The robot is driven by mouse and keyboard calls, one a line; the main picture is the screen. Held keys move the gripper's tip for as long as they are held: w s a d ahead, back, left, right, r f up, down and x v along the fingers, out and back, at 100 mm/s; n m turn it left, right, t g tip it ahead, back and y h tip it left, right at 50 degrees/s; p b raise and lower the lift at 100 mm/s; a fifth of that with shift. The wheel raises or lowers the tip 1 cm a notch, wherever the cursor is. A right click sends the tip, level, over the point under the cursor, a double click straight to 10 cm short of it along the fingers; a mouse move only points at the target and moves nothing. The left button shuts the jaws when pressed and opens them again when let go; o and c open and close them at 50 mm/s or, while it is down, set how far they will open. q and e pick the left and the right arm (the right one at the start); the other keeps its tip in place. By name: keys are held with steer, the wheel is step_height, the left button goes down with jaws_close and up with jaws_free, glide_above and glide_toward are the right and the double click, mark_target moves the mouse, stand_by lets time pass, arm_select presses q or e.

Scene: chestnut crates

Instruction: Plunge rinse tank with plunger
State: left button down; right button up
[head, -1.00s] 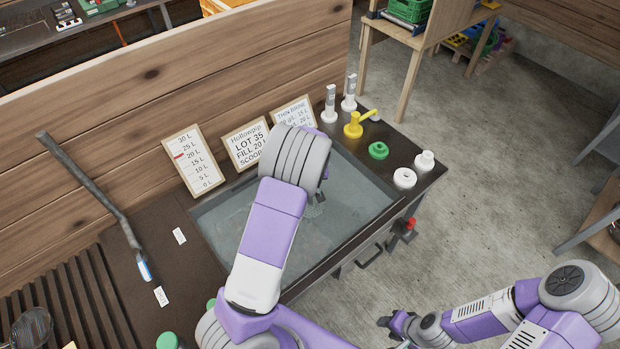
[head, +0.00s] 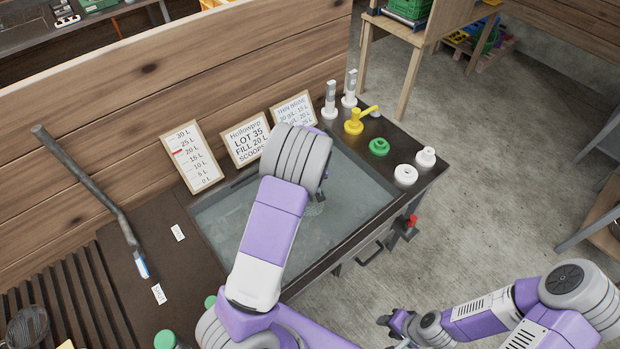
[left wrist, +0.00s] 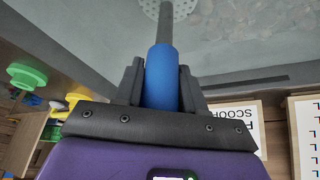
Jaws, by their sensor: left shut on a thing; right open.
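The rinse tank (head: 215,222) is a dark-rimmed basin of greyish water set in the counter. My left arm reaches over it and hides part of the water. My left gripper (left wrist: 160,70) is shut on the blue grip of the plunger (left wrist: 163,85). The plunger's dark shaft runs away from the fingers to a pale perforated disc, which meets the tank area. My right gripper (head: 385,322) is open and empty, out over the floor.
Sign cards (head: 192,157) stand behind the tank. A long dark tool (head: 85,185) leans at left. A red-handled valve (head: 411,221) sticks out at the front.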

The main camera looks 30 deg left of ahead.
arm_select(q)
step_height(320, 180, up, 2)
steer(key=shift+p, duration=0.4)
step_height(320, 180, down, 6)
steer(key=b, duration=0.4)
steer(key=shift+r+p, duration=1.9)
steer(key=shift+r, duration=1.05)
step_height(320, 180, up, 13)
steer(key=p, duration=0.9)
steer(key=shift+p, duration=0.4)
